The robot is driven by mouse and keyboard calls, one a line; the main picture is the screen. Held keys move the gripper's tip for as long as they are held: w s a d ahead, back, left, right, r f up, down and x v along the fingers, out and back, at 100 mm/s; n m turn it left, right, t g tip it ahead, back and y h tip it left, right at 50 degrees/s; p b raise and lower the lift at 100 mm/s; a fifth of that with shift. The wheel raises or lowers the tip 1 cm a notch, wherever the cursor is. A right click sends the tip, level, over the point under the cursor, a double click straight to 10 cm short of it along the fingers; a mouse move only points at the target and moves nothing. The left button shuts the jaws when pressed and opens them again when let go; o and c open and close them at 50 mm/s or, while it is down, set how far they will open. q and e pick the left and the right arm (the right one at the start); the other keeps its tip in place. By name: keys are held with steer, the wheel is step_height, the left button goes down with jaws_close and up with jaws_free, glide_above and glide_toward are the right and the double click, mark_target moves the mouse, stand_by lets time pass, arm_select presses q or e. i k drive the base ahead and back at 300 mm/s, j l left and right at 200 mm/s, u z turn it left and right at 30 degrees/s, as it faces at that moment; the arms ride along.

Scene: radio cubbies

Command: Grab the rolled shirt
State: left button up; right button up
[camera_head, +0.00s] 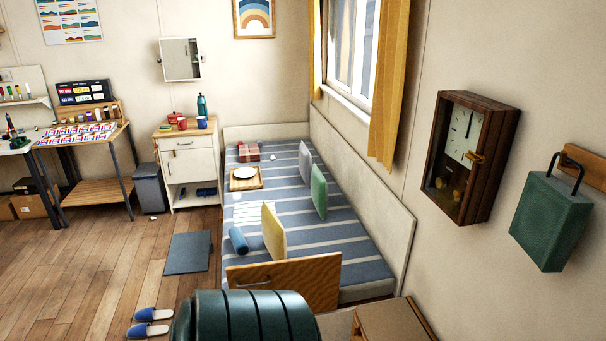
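A blue roll of cloth (238,240), which looks like the rolled shirt, lies on the near left edge of the striped bed (345,238). It is just left of a yellow cushion (273,232) and behind the wooden footboard panel (290,280). It looks clear of the cushion, with nothing on top of it. Neither of my grippers is in view.
A dark green ribbed object (245,318) stands in front of the bed's foot. Blue slippers (150,322) and a grey mat (188,253) lie on the floor left of the bed. The wooden floor (95,270) farther left is largely clear. A wooden clock (468,155) hangs at right.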

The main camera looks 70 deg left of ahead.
mark_target(240, 244)
steer(key=u, duration=2.85)
steer(key=i+j+z, duration=0.1)
steer(key=z, duration=0.3)
steer(key=i+j+z, duration=0.1)
steer(key=z, duration=0.3)
steer(key=i+j+z, duration=0.1)
steer(key=z, duration=0.3)
steer(key=i+j+z, duration=0.25)
steer(key=j, duration=0.4)
steer(key=j+z, duration=0.25)
steer(key=j, duration=0.4)
steer(key=i+j+z, duration=0.1)
steer(key=j+z, duration=0.15)
steer(key=j, duration=0.45)
steer(key=i+j, duration=0.1)
steer(key=j, duration=1.85)
steer(key=i+z, duration=0.05)
steer(key=i, duration=0.05)
